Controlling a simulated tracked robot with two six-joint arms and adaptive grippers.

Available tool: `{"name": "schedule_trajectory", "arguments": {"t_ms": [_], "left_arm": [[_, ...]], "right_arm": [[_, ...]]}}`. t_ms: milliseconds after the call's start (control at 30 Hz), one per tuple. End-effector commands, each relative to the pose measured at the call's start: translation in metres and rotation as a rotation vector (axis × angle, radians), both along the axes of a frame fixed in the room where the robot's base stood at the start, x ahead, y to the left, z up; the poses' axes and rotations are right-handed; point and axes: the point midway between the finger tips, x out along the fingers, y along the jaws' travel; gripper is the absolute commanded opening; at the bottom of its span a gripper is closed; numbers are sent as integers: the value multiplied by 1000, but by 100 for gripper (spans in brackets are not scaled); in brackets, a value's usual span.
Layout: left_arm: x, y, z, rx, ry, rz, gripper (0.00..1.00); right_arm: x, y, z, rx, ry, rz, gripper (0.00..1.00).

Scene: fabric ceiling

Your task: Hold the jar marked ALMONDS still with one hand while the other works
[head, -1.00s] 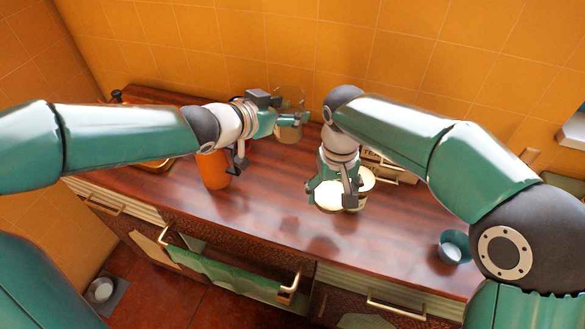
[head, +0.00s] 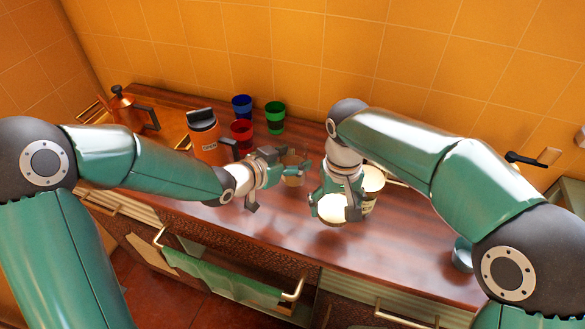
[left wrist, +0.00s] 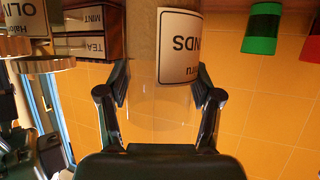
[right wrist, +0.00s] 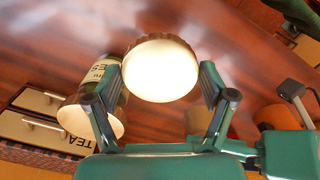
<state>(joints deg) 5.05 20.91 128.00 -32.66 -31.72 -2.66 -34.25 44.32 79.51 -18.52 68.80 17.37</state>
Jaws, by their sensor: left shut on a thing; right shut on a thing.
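The ALMONDS jar (head: 293,168) is clear glass; the left wrist view shows it upside down, its label (left wrist: 179,47) ending in NDS. Brown contents lie behind the label, with clear empty glass beyond and no lid visible on it. My left gripper (head: 276,170) is shut around the jar's clear upper part; the fingers (left wrist: 160,92) show on both sides. My right gripper (head: 337,196) is shut on a round cream lid with a ridged brown edge (right wrist: 160,70), to the right of the jar and apart from it. What lies under this lid is hidden.
An olives jar (head: 372,185) with a pale lid stands close behind my right gripper, near TEA and MINT drawers (left wrist: 88,45). An orange flask (head: 203,140), blue (head: 242,105), green (head: 275,115) and red (head: 241,131) cups stand left. A teal cup (head: 463,255) stands right.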

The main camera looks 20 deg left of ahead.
Motion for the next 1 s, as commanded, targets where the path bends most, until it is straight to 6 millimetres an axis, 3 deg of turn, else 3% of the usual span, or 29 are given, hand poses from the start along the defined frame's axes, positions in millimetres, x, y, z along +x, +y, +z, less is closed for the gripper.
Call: {"name": "schedule_trajectory", "arguments": {"t_ms": [200,600,633,767,1000], "left_arm": [[0,0,-30,-2,2,1,0],[0,0,-36,-1,-1,1,0],[0,0,-35,0,1,0,70],[0,0,-35,0,2,0,90],[0,0,-34,0,1,0,90]], "right_arm": [[0,0,0,0,0,0,40],[0,0,-4,0,0,0,40],[0,0,-2,0,0,0,40],[0,0,-2,0,0,0,40],[0,0,-2,0,0,0,40]]}}
